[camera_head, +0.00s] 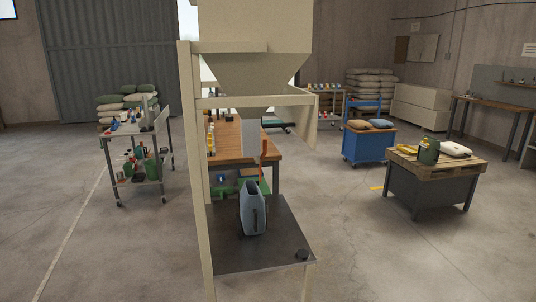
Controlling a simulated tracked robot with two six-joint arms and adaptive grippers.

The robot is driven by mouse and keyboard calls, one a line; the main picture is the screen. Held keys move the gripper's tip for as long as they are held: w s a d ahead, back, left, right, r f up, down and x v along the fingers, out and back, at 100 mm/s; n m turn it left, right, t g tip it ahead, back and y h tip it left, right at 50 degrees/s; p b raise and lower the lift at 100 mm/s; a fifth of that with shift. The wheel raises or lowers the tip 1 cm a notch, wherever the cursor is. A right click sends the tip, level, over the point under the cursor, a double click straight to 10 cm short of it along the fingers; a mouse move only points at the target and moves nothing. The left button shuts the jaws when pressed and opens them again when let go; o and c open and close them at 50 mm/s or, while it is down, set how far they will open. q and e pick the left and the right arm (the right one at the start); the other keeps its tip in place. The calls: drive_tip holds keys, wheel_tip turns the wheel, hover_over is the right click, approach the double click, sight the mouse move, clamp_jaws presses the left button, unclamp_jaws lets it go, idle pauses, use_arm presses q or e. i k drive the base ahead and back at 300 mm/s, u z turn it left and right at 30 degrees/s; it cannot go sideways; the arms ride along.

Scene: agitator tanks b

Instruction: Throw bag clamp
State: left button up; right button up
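A cream hopper (258,72) stands on a cream frame (196,190) in the middle of the head view. I cannot tell whether the clamp is open or closed. Neither of my grippers is in view.
A wooden workbench (228,150) stands behind the frame. A loaded trolley (150,145) is at left, a blue cabinet (366,146) and a pallet-topped table (440,190) at right. Floor at both sides is clear.

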sight(265, 140)
drive_tip(key=u, duration=0.4)
drive_tip(key=i, duration=1.45)
drive_tip(key=z, duration=0.45)
drive_tip(key=k, duration=0.5)
drive_tip(key=z, duration=0.2)
drive_tip(key=i, duration=0.35)
